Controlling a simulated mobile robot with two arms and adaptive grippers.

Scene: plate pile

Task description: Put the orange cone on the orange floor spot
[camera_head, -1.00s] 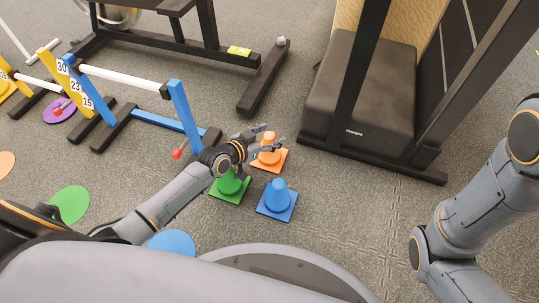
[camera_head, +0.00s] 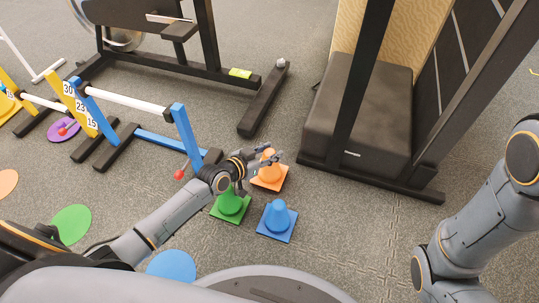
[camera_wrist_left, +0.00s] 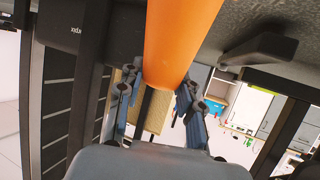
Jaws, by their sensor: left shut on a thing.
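The orange cone (camera_head: 270,176) stands upright on its square base, behind the green and blue cones in the head view. My left gripper (camera_head: 270,156) is at the cone's upper part, shut on it. In the left wrist view the orange cone (camera_wrist_left: 178,40) fills the space between the two fingers (camera_wrist_left: 155,95). The orange floor spot (camera_head: 8,182) lies flat at the far left edge, partly cut off. My right gripper is out of view; only my right arm shows at the right.
The green cone (camera_head: 230,204) stands under my left forearm, and the blue cone (camera_head: 278,217) stands just right of it. Green (camera_head: 72,222), blue (camera_head: 172,266) and purple (camera_head: 63,130) spots lie left. A blue-and-yellow hurdle (camera_head: 185,135) and a black machine (camera_head: 360,125) stand behind.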

